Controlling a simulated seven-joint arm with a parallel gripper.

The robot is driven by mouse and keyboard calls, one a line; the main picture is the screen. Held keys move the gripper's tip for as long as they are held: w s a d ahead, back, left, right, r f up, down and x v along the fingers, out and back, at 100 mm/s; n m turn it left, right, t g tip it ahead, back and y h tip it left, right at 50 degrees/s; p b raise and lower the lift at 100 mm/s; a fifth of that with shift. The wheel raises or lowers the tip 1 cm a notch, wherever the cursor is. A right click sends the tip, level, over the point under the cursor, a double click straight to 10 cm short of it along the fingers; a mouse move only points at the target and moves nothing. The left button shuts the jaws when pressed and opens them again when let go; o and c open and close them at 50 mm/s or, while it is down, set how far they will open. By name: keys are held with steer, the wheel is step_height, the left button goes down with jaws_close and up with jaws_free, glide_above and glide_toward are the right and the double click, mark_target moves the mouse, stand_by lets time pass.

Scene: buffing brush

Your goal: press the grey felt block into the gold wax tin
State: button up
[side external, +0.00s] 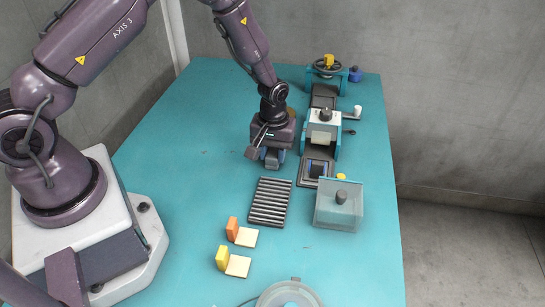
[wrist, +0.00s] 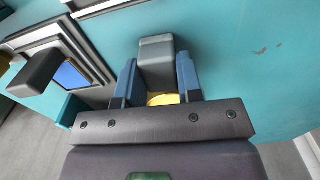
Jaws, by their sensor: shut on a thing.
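My gripper (side external: 272,157) points down close over the teal table, left of the row of fixtures. In the wrist view my gripper's blue fingers (wrist: 158,80) are shut on the grey felt block (wrist: 157,52), which stands out past the fingertips. A gold-yellow patch (wrist: 162,99) shows between the fingers, near the palm; I cannot tell what it belongs to. In the side view a small brown-gold thing (side external: 292,113) shows partly behind my wrist; I cannot tell if it is the wax tin. Whether the block touches anything is hidden.
A black slatted rack (side external: 270,202) lies in front of my gripper. To the right stand a dark frame with a blue pad (side external: 317,169), a white-topped teal press (side external: 323,130) and a clear box (side external: 338,207). Orange (side external: 232,229) and yellow (side external: 222,258) blocks stand nearer the front.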

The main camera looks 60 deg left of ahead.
mark_target(273, 152)
stand_by(0.3)
steer(key=shift+r, duration=3)
steer(key=w+a, duration=0.2)
steer(key=w+a+r, duration=0.1)
steer(key=w+a, duration=0.2)
steer(key=shift+w+a+r, duration=0.35)
steer(key=shift+f, duration=2.45)
steer(key=shift+f, duration=0.55)
steer(key=shift+r, duration=0.1)
